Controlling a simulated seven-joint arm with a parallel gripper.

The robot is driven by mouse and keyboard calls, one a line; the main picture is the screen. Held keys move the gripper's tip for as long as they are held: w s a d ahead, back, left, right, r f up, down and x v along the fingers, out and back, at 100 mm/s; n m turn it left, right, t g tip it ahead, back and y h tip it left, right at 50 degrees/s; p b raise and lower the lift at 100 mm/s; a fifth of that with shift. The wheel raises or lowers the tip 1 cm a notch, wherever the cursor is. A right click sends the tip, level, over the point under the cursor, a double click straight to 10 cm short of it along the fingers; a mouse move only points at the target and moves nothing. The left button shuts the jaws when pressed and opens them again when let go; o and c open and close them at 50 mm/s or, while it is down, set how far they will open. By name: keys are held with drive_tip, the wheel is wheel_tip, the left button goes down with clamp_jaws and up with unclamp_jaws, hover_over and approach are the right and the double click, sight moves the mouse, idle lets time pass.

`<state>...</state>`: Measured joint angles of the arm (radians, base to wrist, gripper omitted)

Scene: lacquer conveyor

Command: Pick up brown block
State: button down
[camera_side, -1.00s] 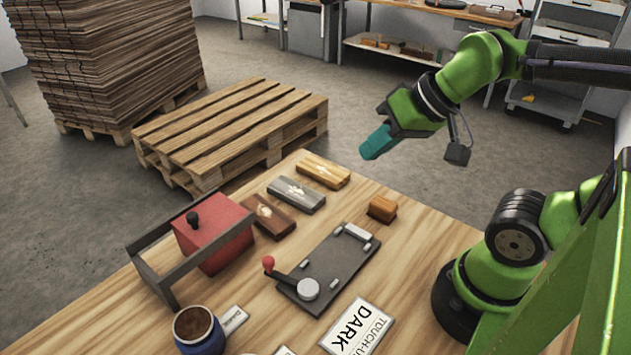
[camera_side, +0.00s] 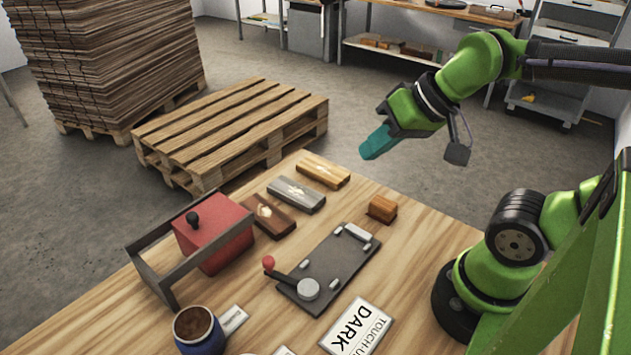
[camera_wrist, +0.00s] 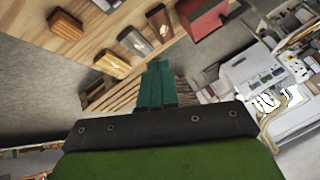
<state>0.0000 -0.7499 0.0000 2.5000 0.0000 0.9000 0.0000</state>
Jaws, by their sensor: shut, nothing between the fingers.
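A small orange-brown block (camera_side: 382,209) sits on the right part of the wooden table; it also shows in the wrist view (camera_wrist: 68,24). A longer dark brown block (camera_side: 267,216) with a pale chipped patch lies beside the red box; it also shows in the wrist view (camera_wrist: 158,22). My gripper (camera_side: 368,155) is shut and empty, with teal fingers. It is high above the table's far edge, apart from both blocks. Its fingers also show in the wrist view (camera_wrist: 158,68).
A grey block (camera_side: 296,195) and a light wood block (camera_side: 323,171) lie in a row with the dark brown one. A dark fixture plate (camera_side: 325,265) with a red-knobbed lever, a red box (camera_side: 212,240) behind a metal frame, and a jar (camera_side: 198,332) occupy the table.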

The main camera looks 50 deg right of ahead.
drive_tip(key=shift+c, duration=0.6)
unclamp_jaws()
